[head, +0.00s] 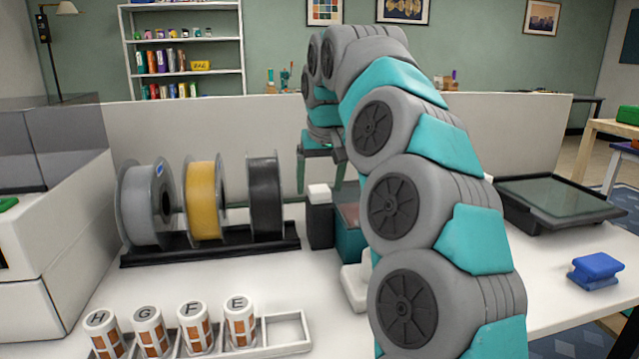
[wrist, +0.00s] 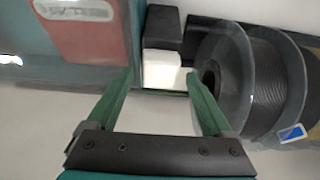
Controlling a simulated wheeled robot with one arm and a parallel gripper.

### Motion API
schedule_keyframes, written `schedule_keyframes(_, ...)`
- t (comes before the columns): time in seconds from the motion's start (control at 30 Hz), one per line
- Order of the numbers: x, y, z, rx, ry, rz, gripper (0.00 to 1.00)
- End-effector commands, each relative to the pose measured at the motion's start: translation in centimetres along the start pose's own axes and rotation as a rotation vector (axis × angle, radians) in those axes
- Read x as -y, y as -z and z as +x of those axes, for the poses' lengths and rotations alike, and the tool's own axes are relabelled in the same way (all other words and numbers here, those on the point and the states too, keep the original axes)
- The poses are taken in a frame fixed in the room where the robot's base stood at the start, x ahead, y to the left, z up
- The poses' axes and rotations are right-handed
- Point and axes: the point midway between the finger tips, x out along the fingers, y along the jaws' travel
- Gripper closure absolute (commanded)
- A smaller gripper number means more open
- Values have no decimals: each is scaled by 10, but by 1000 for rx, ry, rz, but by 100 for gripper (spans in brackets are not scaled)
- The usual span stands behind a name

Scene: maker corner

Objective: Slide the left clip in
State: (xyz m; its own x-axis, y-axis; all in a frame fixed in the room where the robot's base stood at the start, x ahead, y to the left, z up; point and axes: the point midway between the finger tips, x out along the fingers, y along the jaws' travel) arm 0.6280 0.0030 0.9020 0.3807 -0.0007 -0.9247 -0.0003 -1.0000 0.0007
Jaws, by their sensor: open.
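My gripper (head: 320,188) is open and points down at the back of the table. In the wrist view its green fingertips (wrist: 160,77) are on either side of a small white block (wrist: 162,58), with gaps between. The block also shows in the head view (head: 319,191) as a white top on a dark upright post (head: 320,226). The post stands against a teal box (head: 349,242) with a reddish top panel (wrist: 88,30). The white block may be the left clip; I cannot tell for sure. My arm hides the box's right side.
A black spool (head: 265,197) stands close left of the post on a dark rack (head: 215,247), beside yellow (head: 203,200) and grey (head: 147,203) spools. A white tray (head: 285,332) holds lettered canisters. A glass-topped black frame (head: 555,203) and blue block (head: 596,270) are at right.

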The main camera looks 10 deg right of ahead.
Motion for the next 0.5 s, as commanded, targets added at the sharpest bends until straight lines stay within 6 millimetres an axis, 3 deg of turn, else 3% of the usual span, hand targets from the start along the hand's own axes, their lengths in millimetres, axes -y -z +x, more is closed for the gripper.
schedule_keyframes(0.37, 0, 0, 5, -2, 1, 0, 15)
schedule_keyframes(0.5, 0, 0, 5, -2, 1, 0, 27)
